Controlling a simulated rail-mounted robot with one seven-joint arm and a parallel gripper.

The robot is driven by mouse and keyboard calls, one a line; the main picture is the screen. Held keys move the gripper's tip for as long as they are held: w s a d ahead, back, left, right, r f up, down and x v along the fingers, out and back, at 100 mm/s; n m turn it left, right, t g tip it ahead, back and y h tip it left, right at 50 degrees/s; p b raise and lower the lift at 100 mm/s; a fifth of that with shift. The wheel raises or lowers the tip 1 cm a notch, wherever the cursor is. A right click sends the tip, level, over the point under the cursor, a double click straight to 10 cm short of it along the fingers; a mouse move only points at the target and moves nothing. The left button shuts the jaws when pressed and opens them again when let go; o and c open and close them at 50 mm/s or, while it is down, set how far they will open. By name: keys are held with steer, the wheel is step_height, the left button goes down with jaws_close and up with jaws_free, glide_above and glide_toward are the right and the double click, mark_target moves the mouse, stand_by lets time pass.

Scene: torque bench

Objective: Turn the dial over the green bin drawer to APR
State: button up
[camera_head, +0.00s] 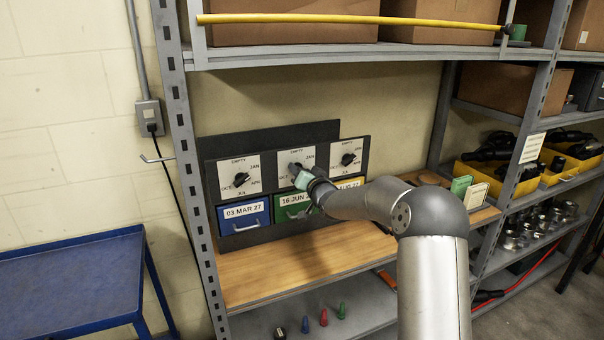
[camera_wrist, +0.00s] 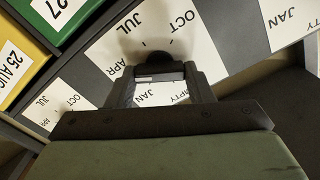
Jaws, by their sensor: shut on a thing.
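The middle dial (camera_head: 310,155) is a pale plate with a dark knob, above the green bin drawer (camera_head: 283,213) labelled 16 JUN. My gripper (camera_head: 297,170) is at this dial and covers part of its plate. In the wrist view the dial plate (camera_wrist: 196,50) shows upside down, with JUL, OCT, APR, JAN and part of EMPTY readable. There my gripper (camera_wrist: 160,78) is shut on the dark knob (camera_wrist: 148,60). The knob's pointer is hidden, so its setting cannot be told. The green drawer's corner (camera_wrist: 88,8) shows at the wrist view's upper left.
Similar dials stand left (camera_head: 240,163) and right (camera_head: 350,150), above a blue drawer (camera_head: 243,226) and a yellow drawer (camera_head: 352,183). A bare wooden shelf (camera_head: 290,268) lies below. A grey rack post (camera_head: 180,120) stands left. Small coloured pegs (camera_head: 323,317) stand lower down.

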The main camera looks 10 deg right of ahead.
steer(key=o, duration=1)
steer(key=b+v, duration=0.2)
steer(key=v, duration=1.5)
steer(key=shift+s+b, duration=0.2)
steer(key=shift+b, duration=0.15)
steer(key=s+a+f+n+g+h+p, duration=0.1)
steer(key=s+f+g, duration=0.2)
steer(key=s, duration=1)
steer(key=s+a+f+n+g+h+p, duration=0.1)
steer(key=s+a+f+g, duration=0.1)
steer(key=s+g, duration=0.6)
steer(key=s+a+f+n+g+h+p, duration=0.1)
steer(key=s+f+g, duration=0.3)
steer(key=s, duration=1.4)
steer(key=shift+s+a+n+g+h+p, duration=0.3)
steer(key=shift+a+g+h, duration=0.4)
steer(key=shift+g, duration=0.3)
